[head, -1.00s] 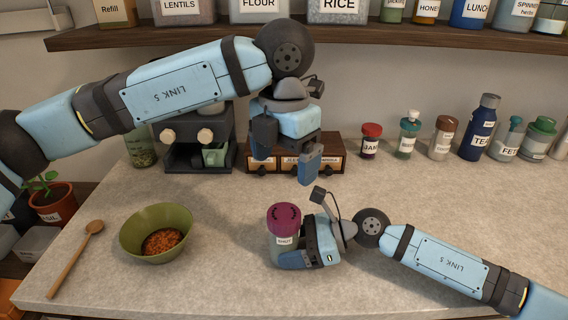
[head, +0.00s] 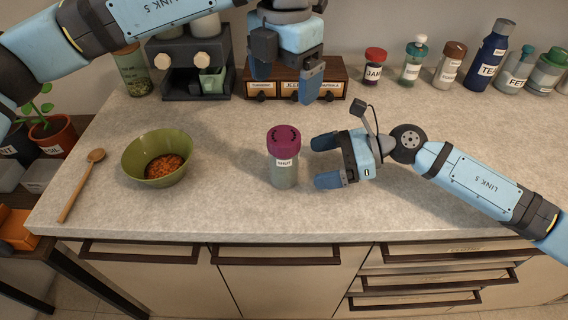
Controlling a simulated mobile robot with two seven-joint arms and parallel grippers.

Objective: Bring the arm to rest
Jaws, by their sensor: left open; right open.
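My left gripper (head: 286,82) hangs in the air with its fingers pointing down, open and empty, in front of the small spice drawer box (head: 332,90). My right gripper (head: 320,162) is low over the counter, open and empty, its fingers pointing left. A jar with a purple lid (head: 284,160) stands upright on the counter just left of the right fingertips, with a small gap between them. The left arm's upper part is cut off by the picture's top edge.
A green bowl (head: 158,158) with orange-brown food and a wooden spoon (head: 82,184) are at the left. A coffee machine (head: 190,68) stands behind. Several jars and a blue tea bottle (head: 490,56) line the back right.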

